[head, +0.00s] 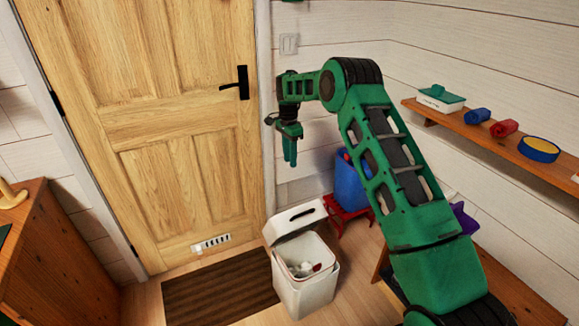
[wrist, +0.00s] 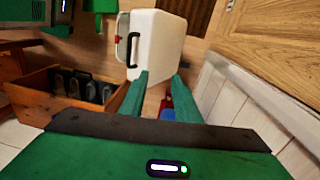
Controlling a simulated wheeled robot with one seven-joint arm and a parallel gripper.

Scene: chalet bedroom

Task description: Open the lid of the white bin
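The white bin (head: 305,292) stands on the floor beside the doormat in the head view. Its lid (head: 294,217) is tilted up at the back, and the inside shows with small white and red items in it. The bin also shows at the top of the wrist view (wrist: 160,42). My gripper (head: 290,163) hangs fingers-down in front of the door edge, above and apart from the bin. In the wrist view its two green fingers (wrist: 163,76) are spread with a gap between them, and I see nothing held.
A blue container (head: 352,183) on a red stand is behind the bin by the wall. A wall shelf (head: 470,133) with small items is at right. A wooden cabinet (head: 60,262) is at left. The brown doormat (head: 222,291) lies clear before the door (head: 160,120).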

